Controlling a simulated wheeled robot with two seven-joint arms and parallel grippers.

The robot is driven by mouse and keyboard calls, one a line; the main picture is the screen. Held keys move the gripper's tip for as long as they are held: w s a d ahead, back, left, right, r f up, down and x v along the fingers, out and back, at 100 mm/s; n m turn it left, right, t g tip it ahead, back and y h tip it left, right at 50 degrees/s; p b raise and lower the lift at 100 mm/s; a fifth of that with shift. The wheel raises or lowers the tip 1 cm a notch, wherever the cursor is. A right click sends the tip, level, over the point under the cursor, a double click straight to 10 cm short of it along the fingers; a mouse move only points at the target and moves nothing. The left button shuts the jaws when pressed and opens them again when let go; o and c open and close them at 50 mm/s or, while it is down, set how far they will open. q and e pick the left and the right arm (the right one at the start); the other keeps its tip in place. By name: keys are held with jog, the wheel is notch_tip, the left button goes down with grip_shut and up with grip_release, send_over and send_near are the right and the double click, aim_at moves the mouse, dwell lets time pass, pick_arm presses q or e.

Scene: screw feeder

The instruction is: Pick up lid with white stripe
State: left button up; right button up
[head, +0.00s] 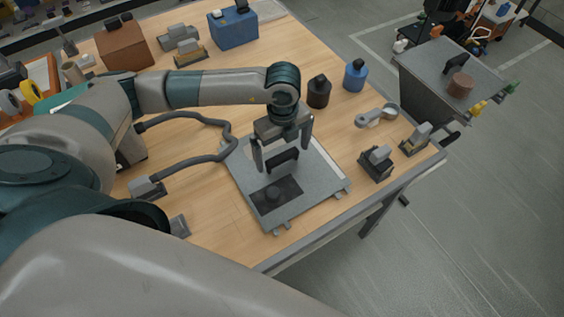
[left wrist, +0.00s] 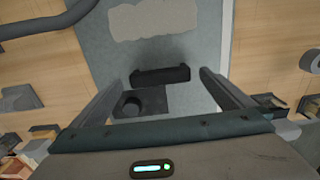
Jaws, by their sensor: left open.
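A grey flat lid-like plate (head: 321,176) lies on the wooden table, with a black bar handle (head: 283,160) standing on it. A dark square with a round knob (head: 274,194) is beside the handle. In the left wrist view the plate (left wrist: 205,30) carries a pale, uneven patch (left wrist: 152,20); I cannot tell whether this is the white stripe. My left gripper (head: 284,153) is open above the plate, its fingers on either side of the handle. The handle (left wrist: 160,74) appears between the fingers in the left wrist view. Contact is not visible. My right gripper is not in view.
A grey cable (head: 190,160) lies left of the plate. A dark bottle (head: 319,91) and a blue bottle (head: 355,76) stand behind it. Small devices (head: 377,163) sit to the right near the table edge. A blue box (head: 232,29) and brown box (head: 123,45) stand at the back.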

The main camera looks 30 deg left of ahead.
pick_arm(q)
jog(key=shift+f, duration=1.15)
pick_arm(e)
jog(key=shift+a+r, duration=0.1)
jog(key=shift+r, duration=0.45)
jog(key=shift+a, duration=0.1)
pick_arm(q)
jog(key=c, duration=2.1)
jog(key=shift+r, duration=0.15)
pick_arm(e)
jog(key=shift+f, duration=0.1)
pick_arm(q)
jog(key=shift+w+r+b, duration=0.1)
jog(key=shift+r+b, duration=0.25)
jog(key=shift+r, duration=0.25)
notch_tip(320, 180, up, 2)
jog(key=shift+r+b, duration=0.2)
jog(key=shift+b, duration=0.55)
jog(key=shift+s+d+r+b, duration=0.2)
jog(key=shift+d+r+b, duration=0.45)
jog(key=shift+d+r, duration=0.95)
jog(key=shift+s+d+r+b, duration=0.2)
jog(key=shift+d+r+b, duration=0.55)
jog(key=shift+d, duration=1.55)
jog(key=shift+s+d+r+b, duration=0.2)
jog(key=shift+d+r+b, duration=0.4)
jog(key=shift+d+r, duration=1)
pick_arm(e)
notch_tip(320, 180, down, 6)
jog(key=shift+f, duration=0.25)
